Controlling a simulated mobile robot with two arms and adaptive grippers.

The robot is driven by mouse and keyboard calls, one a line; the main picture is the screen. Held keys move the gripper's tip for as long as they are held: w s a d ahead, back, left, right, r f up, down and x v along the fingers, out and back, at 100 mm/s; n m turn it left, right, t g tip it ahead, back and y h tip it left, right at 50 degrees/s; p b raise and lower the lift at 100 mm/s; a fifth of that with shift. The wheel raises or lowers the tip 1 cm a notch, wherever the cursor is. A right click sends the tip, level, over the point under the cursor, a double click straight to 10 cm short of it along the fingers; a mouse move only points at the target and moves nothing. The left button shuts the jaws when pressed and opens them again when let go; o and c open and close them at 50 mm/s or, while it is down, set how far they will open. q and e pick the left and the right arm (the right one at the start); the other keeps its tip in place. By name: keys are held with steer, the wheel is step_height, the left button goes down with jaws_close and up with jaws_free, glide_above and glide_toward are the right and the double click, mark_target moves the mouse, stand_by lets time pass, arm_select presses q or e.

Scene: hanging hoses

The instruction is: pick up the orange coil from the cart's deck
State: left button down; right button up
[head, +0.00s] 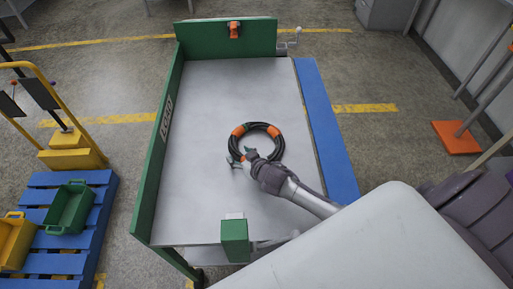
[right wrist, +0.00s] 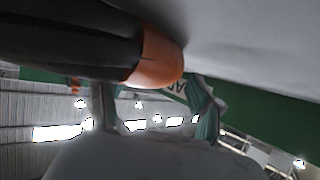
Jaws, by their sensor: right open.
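The coil (head: 279,146), a ring of black hose with orange bands, lies flat on the cart's grey deck (head: 220,90), near its middle. My right gripper (head: 240,159) is at the coil's near left edge, its arm reaching in from the lower right over the deck. In the right wrist view the coil (right wrist: 70,42) looms large at the upper left, with an orange band (right wrist: 160,58) above and between my open fingers. The fingers stand apart and I see nothing clasped; whether they touch the coil I cannot tell. My left gripper is out of view.
The cart has a green side wall (head: 163,135), a green end panel (head: 200,38) with an orange part, and a green post (head: 235,240) at the near end. A blue strip (head: 325,130) edges the right side. The deck around the coil is clear.

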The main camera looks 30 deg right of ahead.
steer(key=shift+w+f, duration=0.25)
steer(key=shift+w, duration=0.15)
steer(key=shift+r, duration=0.1)
steer(key=shift+s, duration=0.1)
steer(key=shift+c, duration=0.3)
jaws_close()
steer(key=shift+a, duration=0.1)
